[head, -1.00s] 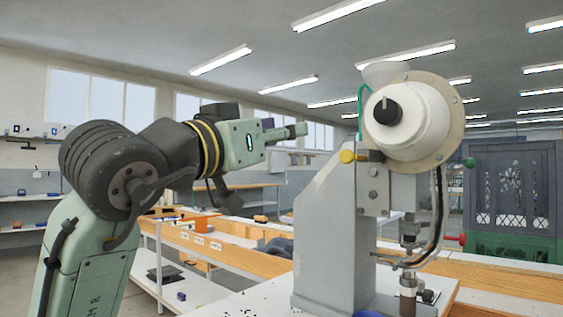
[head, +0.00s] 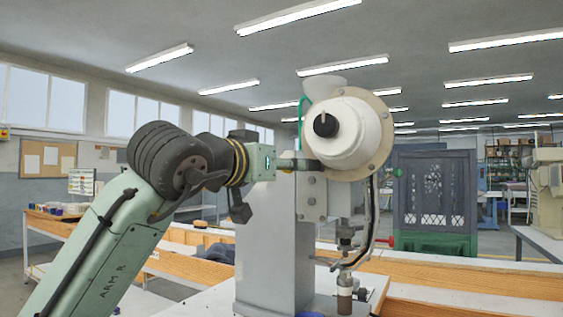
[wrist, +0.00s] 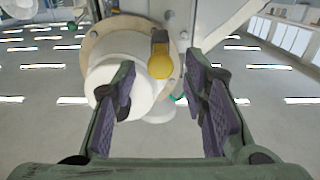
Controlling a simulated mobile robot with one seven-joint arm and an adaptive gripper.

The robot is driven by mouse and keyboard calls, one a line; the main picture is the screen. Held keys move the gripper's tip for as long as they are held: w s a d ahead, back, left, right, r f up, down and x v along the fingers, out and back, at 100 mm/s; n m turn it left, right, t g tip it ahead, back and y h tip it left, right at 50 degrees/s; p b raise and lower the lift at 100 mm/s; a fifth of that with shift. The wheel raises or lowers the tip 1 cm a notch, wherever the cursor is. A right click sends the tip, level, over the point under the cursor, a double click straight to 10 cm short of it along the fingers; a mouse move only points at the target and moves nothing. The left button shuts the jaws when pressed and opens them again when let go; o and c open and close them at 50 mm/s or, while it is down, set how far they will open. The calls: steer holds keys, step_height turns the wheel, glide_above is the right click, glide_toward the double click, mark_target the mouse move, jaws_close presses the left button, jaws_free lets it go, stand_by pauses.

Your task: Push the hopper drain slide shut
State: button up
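The white hopper drum (head: 352,135), with a black dial on its face, sits on top of the grey press. The wrist view shows the drum (wrist: 118,75) upside down. A yellow knob (wrist: 160,58), which looks like the drain slide's handle, stands out beside the drum. My gripper (wrist: 165,92) is open and empty, with purple-padded fingers spread. The knob shows in the gap between the fingers, beyond their tips; contact cannot be told. In the head view my gripper (head: 300,164) is at the drum's left side, and the knob is hidden there.
The grey press column (head: 270,245) stands below my gripper on a light bench top. Wooden-edged benches (head: 420,278) run behind. A dark cabinet with a green base (head: 435,205) stands at the back right. A green hose (head: 301,118) runs beside the drum.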

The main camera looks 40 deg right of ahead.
steer(key=shift+w+d, duration=0.1)
steer(key=shift+d, duration=0.15)
steer(key=shift+c, duration=0.6)
jaws_close()
